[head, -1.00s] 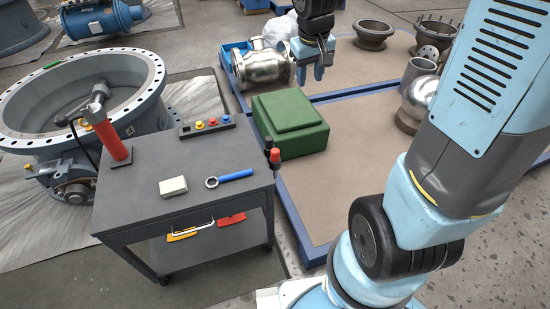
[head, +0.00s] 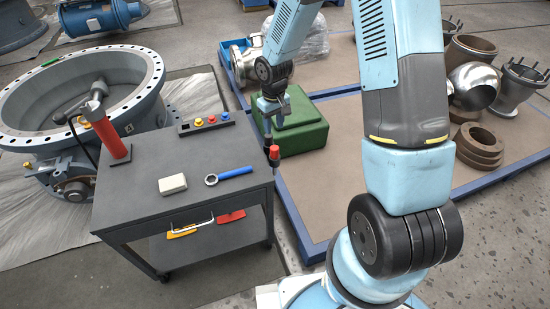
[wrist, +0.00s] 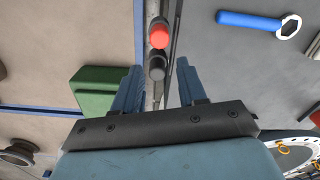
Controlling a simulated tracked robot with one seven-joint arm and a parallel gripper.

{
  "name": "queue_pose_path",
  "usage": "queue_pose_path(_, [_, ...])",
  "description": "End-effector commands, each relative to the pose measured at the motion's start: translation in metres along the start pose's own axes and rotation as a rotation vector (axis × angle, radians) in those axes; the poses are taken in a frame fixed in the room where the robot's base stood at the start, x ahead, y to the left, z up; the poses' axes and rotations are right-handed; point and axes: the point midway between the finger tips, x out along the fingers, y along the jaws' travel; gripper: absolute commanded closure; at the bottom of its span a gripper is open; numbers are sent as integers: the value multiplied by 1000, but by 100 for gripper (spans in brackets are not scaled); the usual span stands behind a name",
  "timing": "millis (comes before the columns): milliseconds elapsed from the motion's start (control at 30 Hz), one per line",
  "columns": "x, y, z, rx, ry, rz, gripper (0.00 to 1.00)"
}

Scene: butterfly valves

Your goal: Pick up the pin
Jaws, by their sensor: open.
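I cannot tell for certain which thing is the pin. Short pegs with yellow, red and blue heads stand in a black rack (head: 206,124) at the cart's back edge. A red-topped rod (head: 274,154) and a black-topped one stand upright at the cart's right edge. In the wrist view the red top (wrist: 159,36) and the black top (wrist: 156,68) lie in line with the gap between my fingers. My gripper (head: 273,119) is open and empty, pointing down above the cart's right edge, in front of the green box. It also shows in the wrist view (wrist: 159,64).
The grey cart (head: 150,205) carries a blue-handled wrench (head: 230,174), a pale block (head: 172,184) and a red cylinder (head: 108,138) with a tool in it. A green box (head: 300,135) stands behind my gripper. A large flanged valve (head: 60,140) stands left.

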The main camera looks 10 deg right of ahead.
Motion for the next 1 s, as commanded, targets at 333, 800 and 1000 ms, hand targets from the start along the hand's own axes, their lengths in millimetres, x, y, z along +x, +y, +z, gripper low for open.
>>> queue_pose_path(333, [55, -1, 1, -2, -3, 0, 59])
queue_pose_path(800, [92, -1, 2, -2, -2, 0, 59])
queue_pose_path(1000, [118, 0, 4, -2, -2, 0, 59])
